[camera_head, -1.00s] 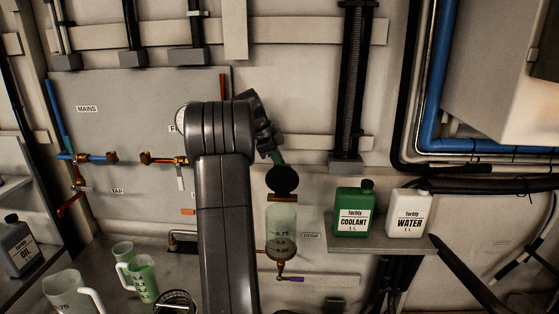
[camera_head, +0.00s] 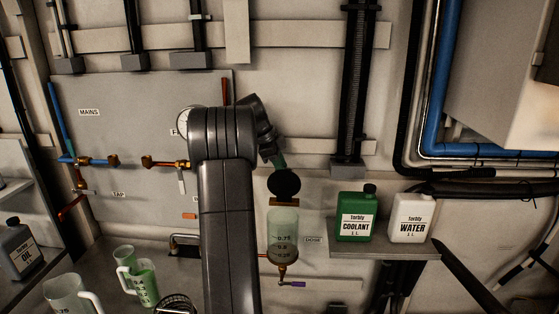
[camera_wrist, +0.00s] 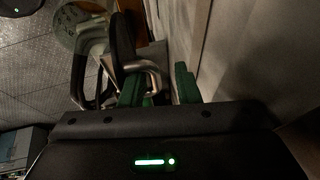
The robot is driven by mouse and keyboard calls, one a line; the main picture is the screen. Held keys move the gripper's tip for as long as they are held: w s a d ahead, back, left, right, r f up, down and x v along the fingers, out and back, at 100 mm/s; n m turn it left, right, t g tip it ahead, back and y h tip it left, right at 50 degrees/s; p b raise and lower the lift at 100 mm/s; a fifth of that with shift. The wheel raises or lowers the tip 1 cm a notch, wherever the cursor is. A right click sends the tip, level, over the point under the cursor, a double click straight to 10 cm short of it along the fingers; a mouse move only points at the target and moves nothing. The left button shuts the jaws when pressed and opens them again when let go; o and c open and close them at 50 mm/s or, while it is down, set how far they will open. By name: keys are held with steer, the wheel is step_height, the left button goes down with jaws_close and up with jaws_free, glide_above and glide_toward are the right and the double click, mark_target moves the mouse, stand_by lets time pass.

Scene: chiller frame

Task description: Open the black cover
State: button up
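The black cover (camera_head: 284,183) is a round disc standing raised, its face towards the head camera, above the clear dose cylinder (camera_head: 283,222). In the wrist view the cover (camera_wrist: 122,40) shows nearly edge-on, with a bent metal handle (camera_wrist: 152,69) beside it. My gripper (camera_head: 277,160) is just above and behind the cover in the head view. In the wrist view its two green fingers (camera_wrist: 160,88) stand apart, and the handle's bend reaches into the gap near the left finger. I cannot tell whether they touch.
A green coolant bottle (camera_head: 356,215) and a white water bottle (camera_head: 410,218) stand on a shelf right of the cylinder. A brass tap with a purple lever (camera_head: 291,284) hangs below it. Jugs (camera_head: 140,280) stand at lower left. The wall is close behind my gripper.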

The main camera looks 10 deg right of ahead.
steer(key=w+v, duration=0.1)
steer(key=v, duration=1.2)
steer(key=shift+s+a+r+b, duration=0.15)
steer(key=shift+s+r+b, duration=0.25)
steer(key=shift+s+b, duration=0.1)
